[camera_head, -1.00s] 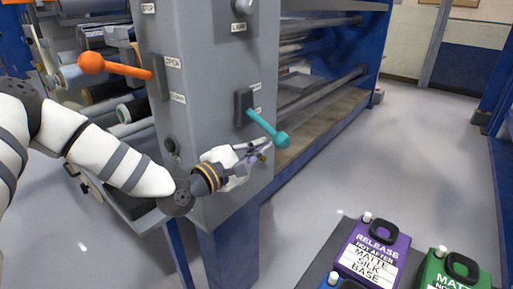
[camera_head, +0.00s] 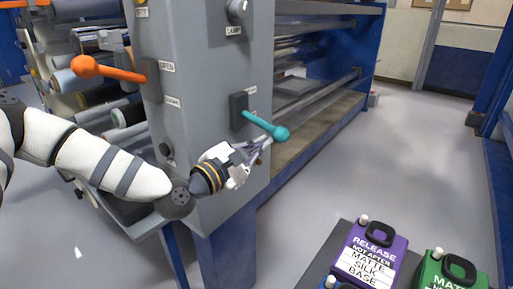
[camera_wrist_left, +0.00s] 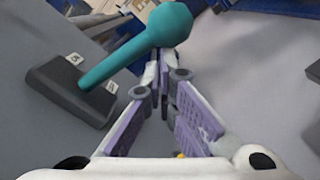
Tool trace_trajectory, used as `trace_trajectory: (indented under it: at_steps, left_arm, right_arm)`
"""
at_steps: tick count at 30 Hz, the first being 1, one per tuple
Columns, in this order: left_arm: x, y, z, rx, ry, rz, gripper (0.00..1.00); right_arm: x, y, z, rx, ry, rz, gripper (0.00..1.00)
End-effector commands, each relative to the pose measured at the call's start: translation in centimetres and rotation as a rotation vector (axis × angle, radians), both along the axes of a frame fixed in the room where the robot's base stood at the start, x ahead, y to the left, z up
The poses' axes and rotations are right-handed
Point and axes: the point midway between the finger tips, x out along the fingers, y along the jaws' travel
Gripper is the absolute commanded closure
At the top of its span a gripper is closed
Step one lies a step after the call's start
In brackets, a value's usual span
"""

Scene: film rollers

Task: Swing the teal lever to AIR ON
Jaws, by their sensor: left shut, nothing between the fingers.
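The teal lever (camera_head: 266,126) is on the front face of the grey machine cabinet (camera_head: 205,110). It slants down to the right from its dark mount, ending in a round knob. My left gripper (camera_head: 264,142) is shut and empty, with its fingertips just below the lever near the knob. In the left wrist view the lever (camera_wrist_left: 140,50) crosses above the shut fingertips (camera_wrist_left: 163,60); whether they touch it I cannot tell. Small labels sit beside the mount, too small to read. My right gripper is not in view.
An orange lever (camera_head: 110,70) sticks out left from the cabinet, above my left arm. Rollers stand behind the cabinet. A purple container (camera_head: 372,252) and a green container (camera_head: 450,272) stand at the lower right.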

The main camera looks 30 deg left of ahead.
Motion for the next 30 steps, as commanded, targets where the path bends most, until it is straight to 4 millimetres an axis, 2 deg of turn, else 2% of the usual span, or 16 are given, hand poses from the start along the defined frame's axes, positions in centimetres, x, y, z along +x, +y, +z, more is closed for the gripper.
trace_trajectory:
  at_steps: [15, 30]
  left_arm:
    - [-0.2, -1.3, 3.9, -0.432, 0.060, -0.001, 1.00]
    - [-0.2, -1.2, 5.7, -0.622, 0.087, 0.000, 1.00]
  right_arm:
    - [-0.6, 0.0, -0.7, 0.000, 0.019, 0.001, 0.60]
    - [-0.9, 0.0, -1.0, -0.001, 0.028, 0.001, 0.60]
